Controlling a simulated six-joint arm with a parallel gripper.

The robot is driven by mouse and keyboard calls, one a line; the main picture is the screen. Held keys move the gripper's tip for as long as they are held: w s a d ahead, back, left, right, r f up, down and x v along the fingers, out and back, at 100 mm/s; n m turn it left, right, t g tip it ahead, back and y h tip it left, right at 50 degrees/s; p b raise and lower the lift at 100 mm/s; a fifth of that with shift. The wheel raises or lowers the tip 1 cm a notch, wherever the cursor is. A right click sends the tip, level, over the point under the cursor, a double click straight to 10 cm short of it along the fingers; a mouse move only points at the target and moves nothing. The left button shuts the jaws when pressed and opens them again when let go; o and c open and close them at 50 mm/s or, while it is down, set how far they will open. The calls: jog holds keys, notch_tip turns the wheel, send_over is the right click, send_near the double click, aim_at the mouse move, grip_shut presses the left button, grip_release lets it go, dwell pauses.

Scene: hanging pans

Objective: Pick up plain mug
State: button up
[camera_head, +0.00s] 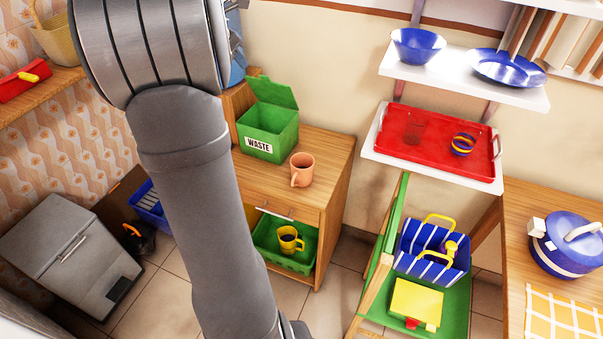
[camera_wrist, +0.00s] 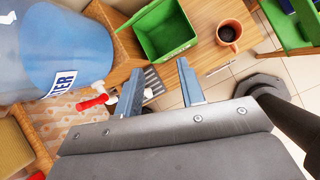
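A plain terracotta-orange mug (camera_head: 302,170) stands upright on the wooden cabinet top (camera_head: 325,149), right of the green waste bin. It also shows in the wrist view (camera_wrist: 229,36) at the upper right, its dark inside facing the camera. My gripper (camera_wrist: 159,66) is open, with nothing between its two fingers. The mug lies beyond and to the right of the fingertips in the wrist view, apart from them. In the head view my arm hides the fingers. A yellow mug (camera_head: 290,239) with a dark inside sits in a green tray lower in the cabinet.
The green bin (camera_head: 268,130), lid open, stands beside the mug. A large blue container (camera_wrist: 60,40) is close to the gripper's left. A red tray (camera_head: 425,150) lies on a wall shelf at right. The cabinet top before the mug is clear.

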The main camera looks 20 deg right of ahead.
jog(key=s+d+f+m+g, duration=0.1)
jog(key=s+f+m, duration=0.35)
jog(key=m, duration=0.35)
jog(key=s+d+f+m, duration=0.1)
jog(key=s+f+m, duration=0.2)
jog(key=f+m, duration=0.45)
jog(key=s+d+f+m+g, duration=0.15)
jog(key=s+f+m, duration=0.25)
jog(key=m, duration=0.6)
jog(key=m+y, duration=0.1)
jog(key=m, duration=0.8)
send_near(300, 175)
notch_tip(300, 175, down, 4)
jog(key=a, duration=0.1)
jog(key=shift+s+x, duration=0.15)
jog(key=shift+x, duration=1.15)
jog(key=shift+s+x, duration=0.15)
jog(key=shift+x, duration=1.15)
jog(key=shift+a+f, duration=0.1)
jog(key=shift+a, duration=0.1)
grip_shut()
